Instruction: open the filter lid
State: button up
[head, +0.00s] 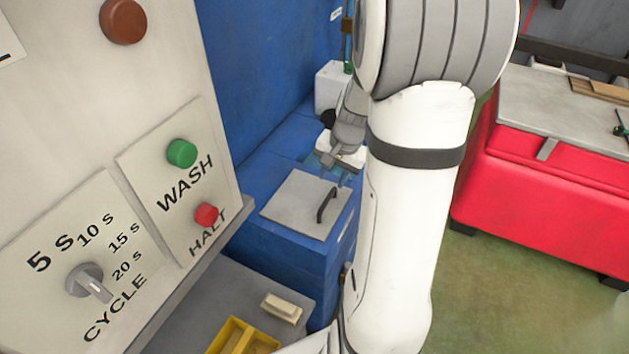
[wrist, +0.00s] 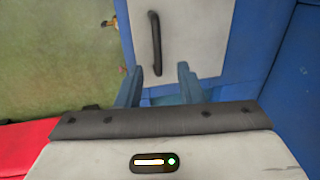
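The filter lid (head: 292,204) is a flat grey square plate on top of a blue cabinet, and it lies flat. A black bar handle (head: 326,205) stands on its right side. In the wrist view the lid (wrist: 197,35) fills the upper middle, with the handle (wrist: 155,40) running lengthwise. My gripper (head: 335,177) is over the lid's far right edge, close to the handle's far end. In the wrist view its two blue-grey fingers are apart and empty (wrist: 159,72). The handle's near end shows just ahead of the gap between them. Whether they touch the lid is unclear.
A control panel (head: 150,200) with knobs and buttons stands at the left. A blue wall (head: 262,75) rises behind the cabinet. A yellow tray (head: 240,338) and a cream block (head: 281,308) lie on the grey surface in front. A red bench (head: 545,185) is at the right, beyond open green floor.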

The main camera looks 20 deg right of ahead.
aim_at(327, 199)
jog(key=f, duration=0.3)
jog(key=w+f, duration=0.1)
jog(key=f, duration=0.5)
jog(key=shift+w+a, duration=0.1)
jog(key=shift+w, duration=0.1)
jog(key=shift+c, duration=0.5)
grip_shut()
jog(key=shift+r, duration=0.1)
